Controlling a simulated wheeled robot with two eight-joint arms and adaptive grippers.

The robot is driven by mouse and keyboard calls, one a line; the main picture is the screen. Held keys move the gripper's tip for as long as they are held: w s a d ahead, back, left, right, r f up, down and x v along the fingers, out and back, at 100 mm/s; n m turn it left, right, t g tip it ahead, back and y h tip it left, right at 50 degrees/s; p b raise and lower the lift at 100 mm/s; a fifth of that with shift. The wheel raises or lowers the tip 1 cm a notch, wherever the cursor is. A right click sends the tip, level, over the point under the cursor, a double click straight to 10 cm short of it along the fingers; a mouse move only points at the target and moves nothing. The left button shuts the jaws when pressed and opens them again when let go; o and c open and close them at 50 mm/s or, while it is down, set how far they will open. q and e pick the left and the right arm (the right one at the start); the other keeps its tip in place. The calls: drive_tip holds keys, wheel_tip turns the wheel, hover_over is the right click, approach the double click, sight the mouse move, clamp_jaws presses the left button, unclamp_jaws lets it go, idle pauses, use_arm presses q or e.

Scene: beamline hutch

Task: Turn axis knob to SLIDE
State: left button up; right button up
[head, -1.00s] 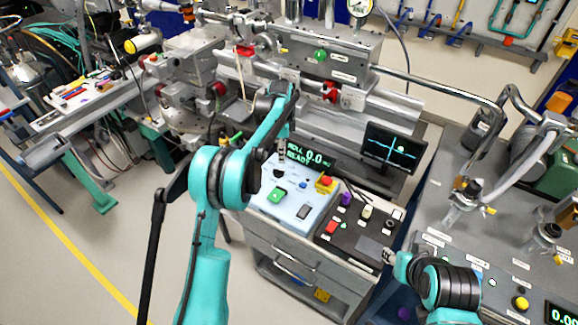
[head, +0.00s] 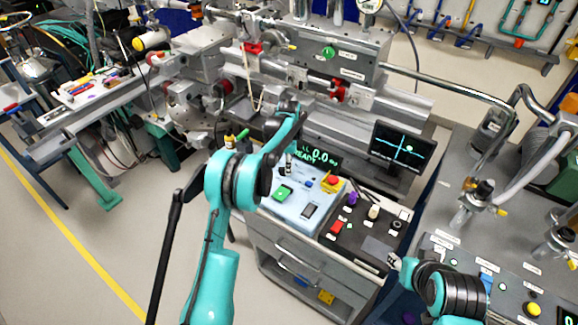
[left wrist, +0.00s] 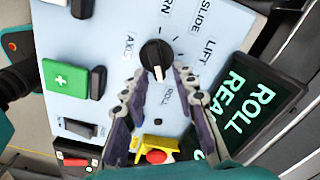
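The axis knob (left wrist: 156,54) is a round black knob with a white pointer on a pale blue panel (left wrist: 115,20). In the left wrist view the pointer faces the ROLL label (left wrist: 168,96). The LIFT label (left wrist: 210,50) and SLIDE label (left wrist: 206,13) lie further round it. My left gripper (left wrist: 160,72) is open, its fingertips on either side of the pointer end of the knob; contact cannot be told. In the head view my left gripper (head: 288,168) is over the panel and largely hides the knob. My right gripper (head: 393,262) is at the lower right; its finger opening is unclear.
The display (left wrist: 250,106) reads ROLL and part of READY. A green button (left wrist: 65,78), a rocker switch (left wrist: 80,128) and a red stop button (left wrist: 157,156) share the panel. A dark control box (head: 345,245) and a monitor (head: 402,146) stand to the right.

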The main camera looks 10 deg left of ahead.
use_arm(q)
clamp_jaws()
drive_tip(key=shift+n, duration=0.4)
drive_tip(key=n, duration=0.2)
drive_tip(key=n+p, duration=0.1)
drive_tip(key=n, duration=0.1)
drive_tip(key=shift+w+a+n, duration=0.15)
drive_tip(key=shift+w+n, duration=0.15)
drive_tip(key=shift+w, duration=0.1)
drive_tip(key=n, duration=0.4)
drive_tip(key=a+n, duration=0.1)
drive_tip(key=n, duration=0.1)
drive_tip(key=shift+w, duration=0.3)
drive_tip(key=n, duration=0.4)
drive_tip(key=a+n, duration=0.1)
drive_tip(key=n, duration=0.1)
drive_tip(key=shift+n+p, duration=0.4)
drive_tip(key=n, duration=0.5)
drive_tip(key=shift+s+a, duration=0.1)
drive_tip(key=shift+a, duration=0.25)
drive_tip(key=shift+n, duration=0.4)
